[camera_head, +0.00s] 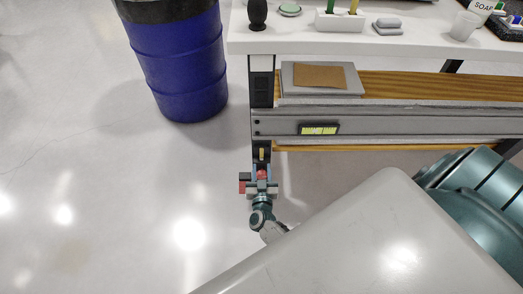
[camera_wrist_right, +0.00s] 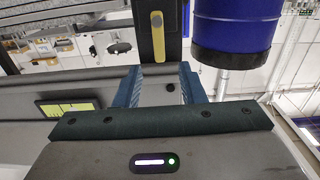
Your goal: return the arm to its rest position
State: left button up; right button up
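My right gripper (camera_head: 261,171) shows in the head view below the front left leg of the workbench, with its fingers pointing at the bench. In the right wrist view its two blue fingers (camera_wrist_right: 160,76) stand apart, and the gap between them looks empty. Beyond them are a grey beam and a dark post (camera_wrist_right: 157,35) with a yellow strip. I cannot tell whether the fingers touch the bench. My left gripper is in neither view.
The white workbench top (camera_head: 300,43) holds several small items, including a white holder (camera_head: 339,21). A lower shelf bears a grey tray with a brown sheet (camera_head: 320,76). A grey beam (camera_head: 400,122) runs along the front. A blue barrel (camera_head: 185,65) stands left. The floor at left is clear.

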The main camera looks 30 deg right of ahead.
jog(key=shift+v, duration=1)
